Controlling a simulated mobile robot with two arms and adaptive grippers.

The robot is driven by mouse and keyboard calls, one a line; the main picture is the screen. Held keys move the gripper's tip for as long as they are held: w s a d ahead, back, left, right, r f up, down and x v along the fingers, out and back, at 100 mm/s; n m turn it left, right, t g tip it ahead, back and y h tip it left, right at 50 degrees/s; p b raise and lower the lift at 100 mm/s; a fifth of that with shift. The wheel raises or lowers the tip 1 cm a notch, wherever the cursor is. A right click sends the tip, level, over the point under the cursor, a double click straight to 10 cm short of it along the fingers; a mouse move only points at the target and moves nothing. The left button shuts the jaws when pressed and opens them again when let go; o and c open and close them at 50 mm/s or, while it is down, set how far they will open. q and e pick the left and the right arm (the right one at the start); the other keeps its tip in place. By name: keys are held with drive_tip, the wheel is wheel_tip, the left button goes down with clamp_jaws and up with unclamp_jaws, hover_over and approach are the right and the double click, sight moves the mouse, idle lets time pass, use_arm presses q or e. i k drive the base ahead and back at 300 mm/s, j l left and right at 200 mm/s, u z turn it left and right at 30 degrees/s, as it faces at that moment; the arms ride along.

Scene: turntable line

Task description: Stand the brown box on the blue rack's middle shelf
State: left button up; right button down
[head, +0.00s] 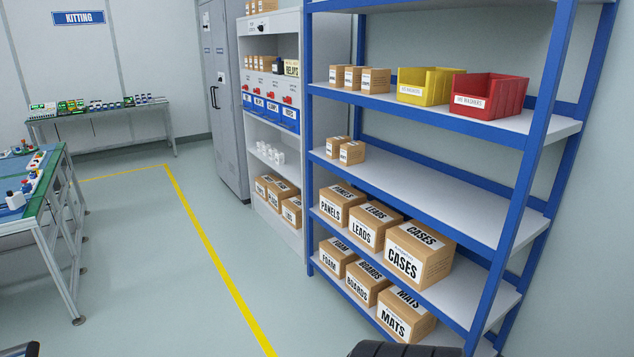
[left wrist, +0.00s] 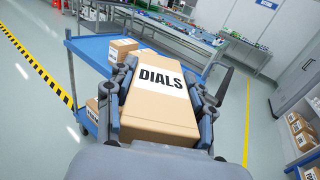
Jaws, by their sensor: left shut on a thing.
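In the left wrist view my left gripper (left wrist: 163,85) is shut on a brown box (left wrist: 158,122) with a white label reading DIALS. A finger lies along each side of it. The box is not visible in the head view. The blue rack (head: 533,133) stands at the right of the head view. Its middle shelf (head: 440,190) is grey-white and holds two small brown boxes (head: 346,150) at its left end; the rest of it is bare. My right gripper cannot be made out.
The shelf above holds small boxes, a yellow bin (head: 425,86) and a red bin (head: 490,96). Larger boxes such as CASES (head: 419,254) fill lower shelves. A blue cart (left wrist: 88,50) with boxes stands behind the held box. Floor left of the rack is clear.

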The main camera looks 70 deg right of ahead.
sight(402, 184)
drive_tip(key=l+z, duration=0.15)
drive_tip(key=z, duration=0.3)
drive_tip(key=l+z, duration=0.1)
drive_tip(key=z, duration=0.35)
drive_tip(key=l+z, duration=0.15)
drive_tip(key=z, duration=0.3)
drive_tip(key=i+z, duration=0.1)
drive_tip(key=z, duration=0.35)
drive_tip(key=i+l+z, duration=0.55)
drive_tip(key=i, duration=0.2)
drive_tip(key=i+l+z, duration=0.25)
drive_tip(key=i, duration=0.2)
drive_tip(key=i+l+z, duration=0.1)
drive_tip(key=i+z, duration=0.15)
drive_tip(key=i, duration=0.5)
drive_tip(key=l, duration=0.05)
